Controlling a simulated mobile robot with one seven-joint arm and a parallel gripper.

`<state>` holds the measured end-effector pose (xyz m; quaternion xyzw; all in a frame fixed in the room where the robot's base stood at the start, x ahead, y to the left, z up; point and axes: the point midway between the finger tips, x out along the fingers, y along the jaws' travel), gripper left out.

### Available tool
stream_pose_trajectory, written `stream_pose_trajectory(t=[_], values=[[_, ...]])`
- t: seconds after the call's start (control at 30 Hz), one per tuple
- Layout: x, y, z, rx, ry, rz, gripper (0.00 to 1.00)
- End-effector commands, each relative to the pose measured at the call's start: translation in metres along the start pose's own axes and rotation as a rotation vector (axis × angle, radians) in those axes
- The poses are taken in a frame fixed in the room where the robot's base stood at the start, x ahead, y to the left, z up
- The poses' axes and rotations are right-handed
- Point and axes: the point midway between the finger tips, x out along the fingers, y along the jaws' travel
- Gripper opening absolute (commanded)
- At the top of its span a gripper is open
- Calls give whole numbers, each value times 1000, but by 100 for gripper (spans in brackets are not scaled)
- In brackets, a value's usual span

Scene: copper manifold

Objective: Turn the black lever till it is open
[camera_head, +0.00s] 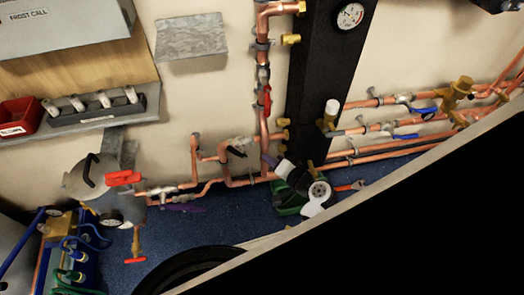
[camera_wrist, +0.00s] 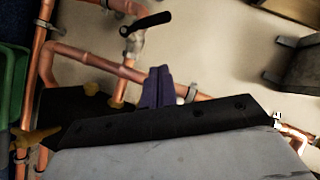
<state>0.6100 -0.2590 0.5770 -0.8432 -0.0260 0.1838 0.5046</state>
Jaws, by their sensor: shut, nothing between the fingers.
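The black lever (camera_wrist: 148,22) shows at the top of the wrist view, on a valve fitting (camera_wrist: 134,48) on a copper pipe. It lies slanted in the picture, its free end toward the upper right. In the head view the black lever (camera_head: 237,151) is small, on the low pipework left of the black column. My gripper (camera_wrist: 158,85) shows its purple-grey fingers together and empty. In the wrist view the fingertips are below the lever, with a visible gap, in front of a copper pipe. In the head view the gripper is small and hard to make out, right of the lever.
Copper pipes (camera_wrist: 105,65) run close around the fingers. A black column (camera_head: 315,90) carries a gauge (camera_head: 350,15). A red lever (camera_head: 267,98) is on the upright pipe. A green object (camera_wrist: 12,85) is at the wrist view's left edge. Bare wall lies right of the lever.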

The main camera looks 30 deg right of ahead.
Motion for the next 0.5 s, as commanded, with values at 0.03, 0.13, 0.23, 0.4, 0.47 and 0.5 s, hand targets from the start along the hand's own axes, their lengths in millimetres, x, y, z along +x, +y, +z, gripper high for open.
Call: stream_pose_trajectory(t=[0.03,0.13,0.23,0.4,0.47,0.5], values=[[11,-2,0,-1,-4,-3,0],[32,-2,0,-1,-4,-2,0],[55,-2,0,-1,-3,-3,0],[87,-1,4,-1,-4,0,0],[93,0,12,-1,-5,1,0],[97,0,16,-2,-4,1,0]])
